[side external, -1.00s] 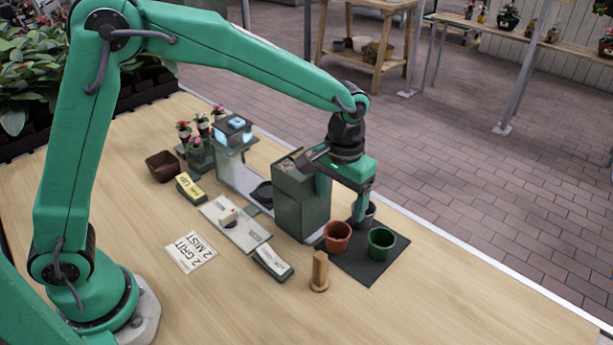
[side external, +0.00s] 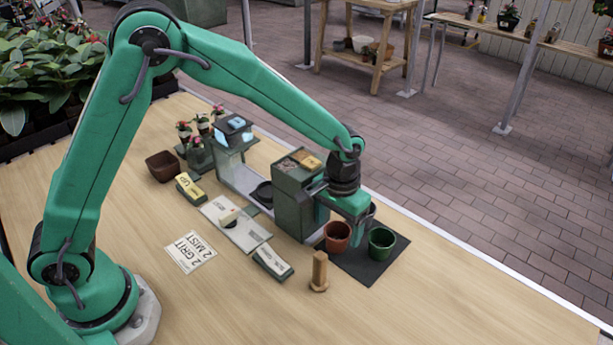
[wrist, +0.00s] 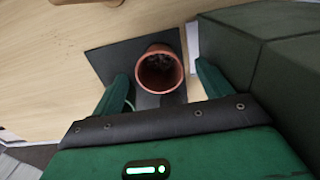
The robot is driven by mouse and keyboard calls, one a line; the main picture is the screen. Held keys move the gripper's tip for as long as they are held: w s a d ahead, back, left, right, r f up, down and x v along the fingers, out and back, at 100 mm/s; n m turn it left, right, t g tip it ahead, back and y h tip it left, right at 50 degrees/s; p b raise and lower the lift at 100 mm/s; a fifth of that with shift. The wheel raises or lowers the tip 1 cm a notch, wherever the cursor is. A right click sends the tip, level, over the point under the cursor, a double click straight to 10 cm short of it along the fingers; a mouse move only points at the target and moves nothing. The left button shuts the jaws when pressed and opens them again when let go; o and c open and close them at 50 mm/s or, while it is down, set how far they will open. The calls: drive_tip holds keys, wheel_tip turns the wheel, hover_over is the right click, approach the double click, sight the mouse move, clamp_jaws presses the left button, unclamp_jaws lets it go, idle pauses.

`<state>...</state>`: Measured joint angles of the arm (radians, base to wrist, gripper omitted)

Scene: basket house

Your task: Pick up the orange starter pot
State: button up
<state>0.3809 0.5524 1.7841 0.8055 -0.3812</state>
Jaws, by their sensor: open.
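The orange starter pot (side external: 337,237) stands upright on a dark mat (side external: 375,266), beside the green dispenser box. In the wrist view the orange pot (wrist: 160,72) lies ahead of the palm, with a dark inside and its rim facing me. My gripper (side external: 346,216) is open above and just behind the pot in the side view. In the wrist view one finger is on each side of the pot's near part, with visible gaps. I cannot tell how far the fingertips are above the mat.
A green pot (side external: 381,243) stands just right on the same mat. A dark pot behind is mostly hidden by my gripper. The tall green box (side external: 296,200) is close on the left. A wooden peg (side external: 319,271) stands in front. The front right of the table is clear.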

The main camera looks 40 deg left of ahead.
drive_tip(key=shift+f, duration=1.1)
drive_tip(key=c, duration=1)
